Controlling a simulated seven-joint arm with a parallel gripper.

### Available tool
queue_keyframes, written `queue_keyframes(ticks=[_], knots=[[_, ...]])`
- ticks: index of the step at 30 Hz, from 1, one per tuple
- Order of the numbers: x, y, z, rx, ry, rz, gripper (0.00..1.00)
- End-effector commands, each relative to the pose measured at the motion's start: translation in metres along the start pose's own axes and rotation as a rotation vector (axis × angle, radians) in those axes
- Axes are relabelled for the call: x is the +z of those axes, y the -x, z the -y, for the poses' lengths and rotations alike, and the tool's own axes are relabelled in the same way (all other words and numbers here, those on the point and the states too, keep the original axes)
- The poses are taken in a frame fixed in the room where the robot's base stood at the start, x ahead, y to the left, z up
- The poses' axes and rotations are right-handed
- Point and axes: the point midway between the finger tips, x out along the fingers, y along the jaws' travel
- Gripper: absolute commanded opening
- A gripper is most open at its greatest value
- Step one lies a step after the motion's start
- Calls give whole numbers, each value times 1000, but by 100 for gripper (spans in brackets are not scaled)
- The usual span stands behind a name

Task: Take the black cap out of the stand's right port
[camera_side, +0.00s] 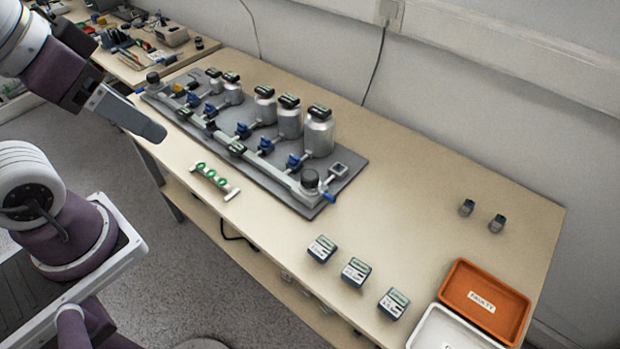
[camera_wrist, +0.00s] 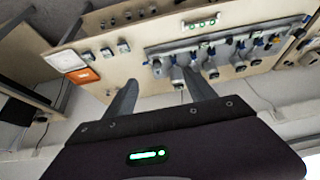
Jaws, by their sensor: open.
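A grey board (camera_side: 335,190) on the bench carries a pipe rail with blue valves and several metal canisters (camera_side: 319,135). A round black cap (camera_side: 309,180) tops the rail's right end, and another black cap (camera_side: 153,77) tops its left end. A small white stand (camera_side: 229,191) with green rings lies in front of the board; it also shows in the wrist view (camera_wrist: 200,23). I cannot make out a black cap in its ports. My gripper (camera_side: 150,128) is above the bench's front left edge, apart from everything. In the wrist view its fingers (camera_wrist: 160,92) are spread and empty.
Three small boxes with green displays (camera_side: 356,271) stand at the bench's front right. An orange tray (camera_side: 470,311) and a white tray (camera_side: 430,336) are at the right end. Two small dark-topped items (camera_side: 482,216) stand behind. The middle right of the bench is clear.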

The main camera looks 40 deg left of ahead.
Motion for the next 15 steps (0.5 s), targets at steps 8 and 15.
queue_keyframes(ticks=[8,15], knots=[[-33,-20,3,-11,-15,-25,64],[-150,-147,8,-25,-112,-191,64]])
